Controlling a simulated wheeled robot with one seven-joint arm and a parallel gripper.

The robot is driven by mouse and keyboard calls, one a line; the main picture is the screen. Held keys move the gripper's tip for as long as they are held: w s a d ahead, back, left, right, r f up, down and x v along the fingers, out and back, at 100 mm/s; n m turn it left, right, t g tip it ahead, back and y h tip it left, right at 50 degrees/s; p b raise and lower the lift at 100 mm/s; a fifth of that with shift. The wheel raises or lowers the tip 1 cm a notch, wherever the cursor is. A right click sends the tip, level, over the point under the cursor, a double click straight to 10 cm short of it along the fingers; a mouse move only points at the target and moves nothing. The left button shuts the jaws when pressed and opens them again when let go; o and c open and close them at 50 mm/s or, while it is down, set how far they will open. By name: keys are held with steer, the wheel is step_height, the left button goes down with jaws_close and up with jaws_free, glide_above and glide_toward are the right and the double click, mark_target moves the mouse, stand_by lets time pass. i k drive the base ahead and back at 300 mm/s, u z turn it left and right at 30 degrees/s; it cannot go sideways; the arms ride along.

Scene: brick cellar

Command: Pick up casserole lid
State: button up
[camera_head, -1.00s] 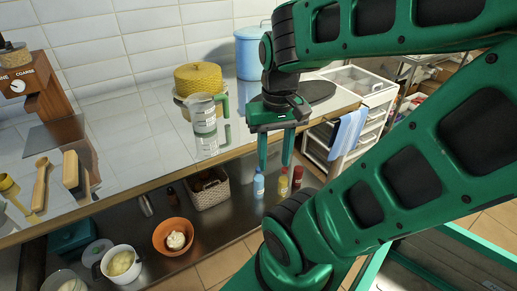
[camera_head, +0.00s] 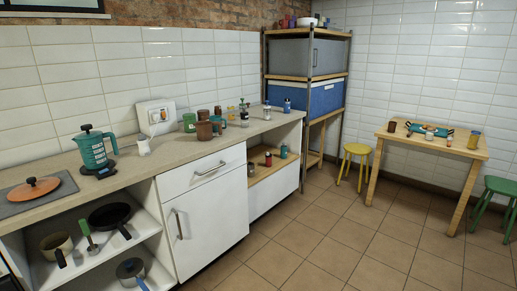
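A round orange lid (camera_head: 34,189) with a dark knob lies on a dark grey mat (camera_head: 62,183) at the left end of the counter. It looks like a lid, but I cannot tell for sure that it is the casserole lid. A teal dish (camera_head: 446,132) with handles stands on the wooden table at the right; its details are too small to tell. My gripper and arm are not in view.
A teal kettle (camera_head: 92,149) stands near the lid on the counter (camera_head: 170,160). Pans (camera_head: 110,216) sit on the open shelves below. A yellow stool (camera_head: 357,150) stands near the wooden table (camera_head: 457,150). The tiled floor (camera_head: 310,240) in the middle is clear.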

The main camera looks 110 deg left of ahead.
mark_target(34, 187)
steer(key=u, duration=1.95)
steer(key=i, duration=0.1)
steer(key=u, duration=2.7)
steer(key=k, duration=0.55)
steer(key=u, duration=0.2)
steer(key=i, duration=0.55)
steer(key=z, duration=0.05)
